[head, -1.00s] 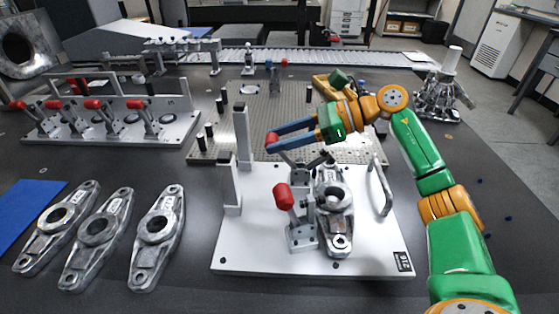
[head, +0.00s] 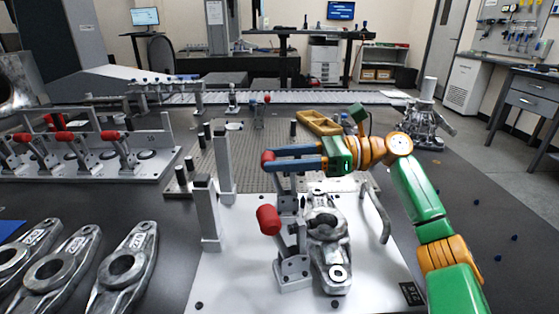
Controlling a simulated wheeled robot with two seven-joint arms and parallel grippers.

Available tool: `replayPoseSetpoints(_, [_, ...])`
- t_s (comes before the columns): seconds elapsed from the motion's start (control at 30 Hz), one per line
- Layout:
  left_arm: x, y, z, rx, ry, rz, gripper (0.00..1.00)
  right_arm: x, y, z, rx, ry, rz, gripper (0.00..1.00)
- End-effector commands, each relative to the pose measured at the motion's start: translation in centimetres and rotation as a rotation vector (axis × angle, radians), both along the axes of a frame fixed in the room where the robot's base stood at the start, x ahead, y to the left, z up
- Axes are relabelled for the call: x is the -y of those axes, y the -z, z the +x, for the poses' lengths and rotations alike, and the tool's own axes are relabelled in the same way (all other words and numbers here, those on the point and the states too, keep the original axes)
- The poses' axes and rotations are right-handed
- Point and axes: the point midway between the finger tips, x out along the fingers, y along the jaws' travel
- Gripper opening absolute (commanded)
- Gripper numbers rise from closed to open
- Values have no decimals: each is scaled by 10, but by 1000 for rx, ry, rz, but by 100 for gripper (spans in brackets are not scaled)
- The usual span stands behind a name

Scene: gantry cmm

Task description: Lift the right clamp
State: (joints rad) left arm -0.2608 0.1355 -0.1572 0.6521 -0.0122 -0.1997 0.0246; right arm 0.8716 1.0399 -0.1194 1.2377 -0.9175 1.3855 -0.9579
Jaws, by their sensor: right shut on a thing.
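A white fixture plate (head: 225,285) holds a grey cast metal part (head: 330,262) with a round bore. Two toggle clamps stand along its left side. The nearer clamp (head: 292,268) has a red handle tip (head: 268,220) raised and leaning left. The farther clamp (head: 287,207) stands behind it and its red tip (head: 267,157) is also raised. My right gripper (head: 274,160) reaches in from the right, its blue fingers shut on the farther clamp's handle at the red tip. The fingers partly hide that handle. My left gripper is out of view.
Upright grey posts (head: 207,215) stand left of the clamps, and a bent handle (head: 376,212) is at the plate's right. Several loose castings (head: 125,268) lie at left. A clamp rack (head: 150,150) and a yellow tray (head: 318,122) are farther back.

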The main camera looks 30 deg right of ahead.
Motion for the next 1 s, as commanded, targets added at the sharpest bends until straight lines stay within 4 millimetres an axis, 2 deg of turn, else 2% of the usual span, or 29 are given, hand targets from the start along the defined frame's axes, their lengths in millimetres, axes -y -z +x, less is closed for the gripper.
replayPoseSetpoints(0.13, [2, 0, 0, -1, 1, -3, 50, 0, -1, 0, 2, 0, 3, 0])
replayPoseSetpoints(0.17, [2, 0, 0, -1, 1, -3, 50, 0, -1, 0, 2, 0, 3, 57])
replayPoseSetpoints(0.2, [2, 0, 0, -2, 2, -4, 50, 0, -1, 0, 2, 0, 3, 68])
replayPoseSetpoints(0.27, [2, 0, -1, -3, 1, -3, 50, 0, -1, 0, 1, 0, 2, 82])
replayPoseSetpoints(0.57, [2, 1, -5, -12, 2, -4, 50, 1, 0, -1, 0, 0, 1, 82])
replayPoseSetpoints(0.83, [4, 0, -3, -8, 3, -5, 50, 46, -6, -27, 0, 4, 3, 82])
replayPoseSetpoints(1.0, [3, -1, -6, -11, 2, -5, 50, 60, -7, -37, 0, 1, 2, 82])
